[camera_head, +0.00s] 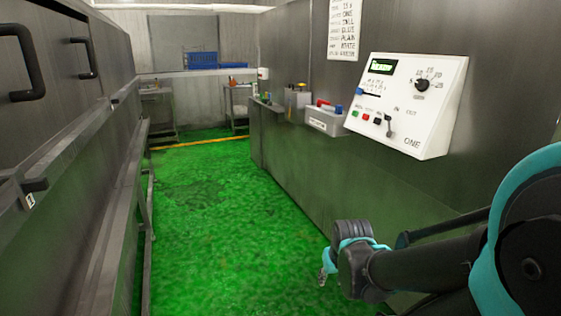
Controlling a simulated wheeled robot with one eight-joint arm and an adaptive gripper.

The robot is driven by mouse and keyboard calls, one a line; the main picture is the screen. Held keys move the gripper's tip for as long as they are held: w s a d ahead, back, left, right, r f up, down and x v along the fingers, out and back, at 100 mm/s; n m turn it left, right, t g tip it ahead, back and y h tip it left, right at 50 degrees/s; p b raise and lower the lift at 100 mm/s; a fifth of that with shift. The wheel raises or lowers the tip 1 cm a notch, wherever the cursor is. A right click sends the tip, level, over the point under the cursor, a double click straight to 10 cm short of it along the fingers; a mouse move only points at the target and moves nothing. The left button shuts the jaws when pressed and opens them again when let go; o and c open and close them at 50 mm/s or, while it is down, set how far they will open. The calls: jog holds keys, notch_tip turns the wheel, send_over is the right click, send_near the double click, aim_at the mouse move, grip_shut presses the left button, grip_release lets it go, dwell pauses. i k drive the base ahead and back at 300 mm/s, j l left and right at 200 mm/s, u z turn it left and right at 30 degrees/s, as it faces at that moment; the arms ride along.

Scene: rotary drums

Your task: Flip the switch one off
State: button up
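A white sloped control panel (410,105) marked "ONE" is fixed to the dark metal wall at the right. It carries a small green display (382,67), a round black knob (422,85), and green and red buttons. A small grey toggle switch (389,124) sits near its lower middle; its exact position is too small to read. My gripper (324,271), black and teal, hangs low in front of the wall, below and left of the panel and apart from it. It is seen from behind, and its fingertips are mostly hidden.
A grey box (325,120) with a red and a blue part is on the wall left of the panel. Steel cabinets with black handles (84,45) line the left side. The green floor (215,215) between is clear. A table (238,103) stands far back.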

aim_at(319, 102)
jog(key=i+z, duration=0.15)
jog(key=i, duration=0.4)
jog(key=i+j+z, duration=0.15)
jog(key=i, duration=0.4)
jog(key=i+j+z, duration=0.1)
jog(key=i, duration=0.4)
jog(key=i+j+z, duration=0.15)
jog(key=i+j, duration=0.15)
jog(key=i, duration=0.25)
